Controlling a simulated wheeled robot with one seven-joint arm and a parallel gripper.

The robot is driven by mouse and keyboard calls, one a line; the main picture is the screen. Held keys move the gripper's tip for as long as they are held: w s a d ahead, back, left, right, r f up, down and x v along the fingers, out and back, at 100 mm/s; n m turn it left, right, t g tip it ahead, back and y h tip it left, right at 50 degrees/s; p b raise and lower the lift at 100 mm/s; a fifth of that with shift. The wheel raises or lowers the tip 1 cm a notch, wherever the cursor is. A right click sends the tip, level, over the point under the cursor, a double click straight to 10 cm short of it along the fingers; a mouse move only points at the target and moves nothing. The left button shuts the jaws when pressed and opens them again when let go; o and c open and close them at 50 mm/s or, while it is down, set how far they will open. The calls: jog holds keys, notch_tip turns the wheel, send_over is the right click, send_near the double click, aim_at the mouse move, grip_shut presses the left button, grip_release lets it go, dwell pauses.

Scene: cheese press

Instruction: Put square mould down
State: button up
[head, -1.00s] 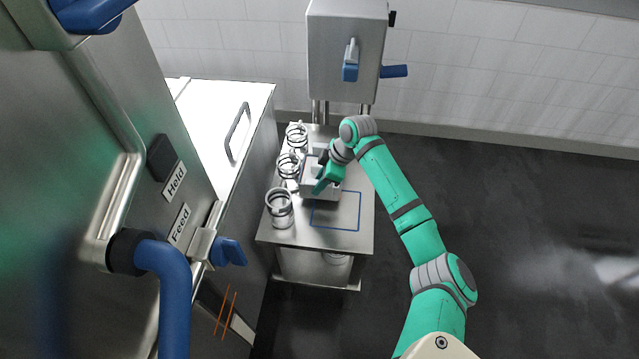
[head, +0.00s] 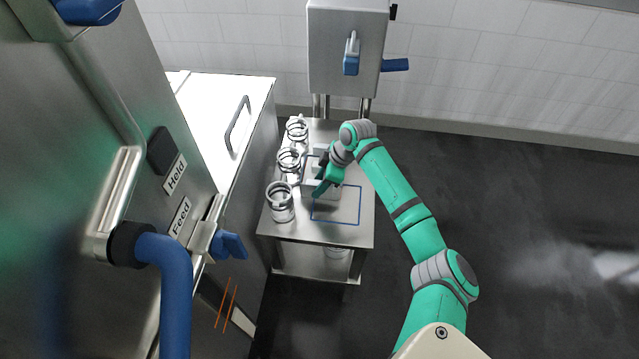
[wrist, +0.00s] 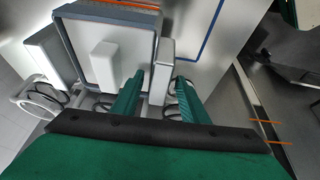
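The square mould (wrist: 96,52) is a pale box with a grey-blue rim, a raised block in its middle and lugs on its sides. It also shows in the head view (head: 333,193), partly hidden by my gripper. My gripper (wrist: 161,82) has its green fingers on either side of the mould's near lug (wrist: 163,66) and appears shut on it; exact contact is hard to see. In the head view the gripper (head: 322,187) is over the steel table (head: 285,236). Any gap under the mould cannot be made out.
A blue square outline (head: 361,205) marks the table's front right, mostly bare, its far left corner covered by the mould. Several round metal moulds (head: 281,203) line the left edge. The press (head: 348,45) stands at the back. A white-topped cabinet (head: 215,110) adjoins at left.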

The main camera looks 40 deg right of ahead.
jog(key=shift+r, duration=0.1)
jog(key=v, duration=1.1)
jog(key=shift+r, duration=0.2)
jog(key=shift+o, duration=0.5)
jog(key=shift+r, duration=0.2)
jog(key=shift+g, duration=0.6)
jog(key=x, duration=0.5)
jog(key=shift+w, duration=0.1)
jog(key=shift+d+x, duration=0.15)
jog(key=shift+x, duration=1.45)
jog(key=shift+d+x, duration=0.15)
jog(key=shift+x, duration=1.45)
jog(key=shift+w, duration=0.1)
grip_shut()
